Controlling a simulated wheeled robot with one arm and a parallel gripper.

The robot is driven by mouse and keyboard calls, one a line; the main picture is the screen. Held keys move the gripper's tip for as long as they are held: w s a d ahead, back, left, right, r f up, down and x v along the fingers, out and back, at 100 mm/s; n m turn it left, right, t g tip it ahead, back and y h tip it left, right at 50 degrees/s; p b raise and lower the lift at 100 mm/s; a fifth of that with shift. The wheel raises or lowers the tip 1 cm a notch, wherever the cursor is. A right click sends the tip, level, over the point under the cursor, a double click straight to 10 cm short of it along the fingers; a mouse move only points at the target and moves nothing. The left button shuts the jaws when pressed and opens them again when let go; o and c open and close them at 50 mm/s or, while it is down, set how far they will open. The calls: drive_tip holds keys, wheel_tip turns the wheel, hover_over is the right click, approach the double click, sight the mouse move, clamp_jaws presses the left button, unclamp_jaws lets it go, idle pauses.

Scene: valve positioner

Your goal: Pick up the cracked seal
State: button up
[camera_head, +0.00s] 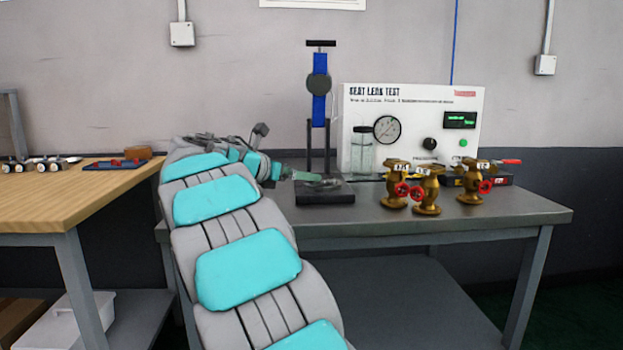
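I cannot make out the cracked seal in this view. My arm, grey with turquoise panels, reaches up from the bottom and bends right at its far end. My gripper (326,183) is at the black base (325,196) of the test stand on the grey table (460,221). It is small and blurred against the stand, so I cannot tell whether it touches the base, is open, or holds anything.
A blue gauge stand (319,105) rises behind my gripper. A seat leak test panel (412,112) with a glass jar (362,150) stands behind. Brass valves (428,190) with red handwheels stand at right. A wooden bench (60,195) with small parts is at left. The grey table's front right is clear.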

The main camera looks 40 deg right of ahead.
sight(323, 181)
drive_tip(key=shift+w+d+f, duration=0.1)
drive_tip(key=shift+w+d, duration=0.1)
drive_tip(key=shift+d, duration=0.15)
drive_tip(key=x, duration=0.3)
drive_tip(key=b+x, duration=0.1)
drive_tip(key=x, duration=0.2)
drive_tip(key=shift+s+d+f, duration=0.2)
drive_tip(key=shift+f, duration=0.05)
drive_tip(key=shift+d, duration=0.25)
clamp_jaws()
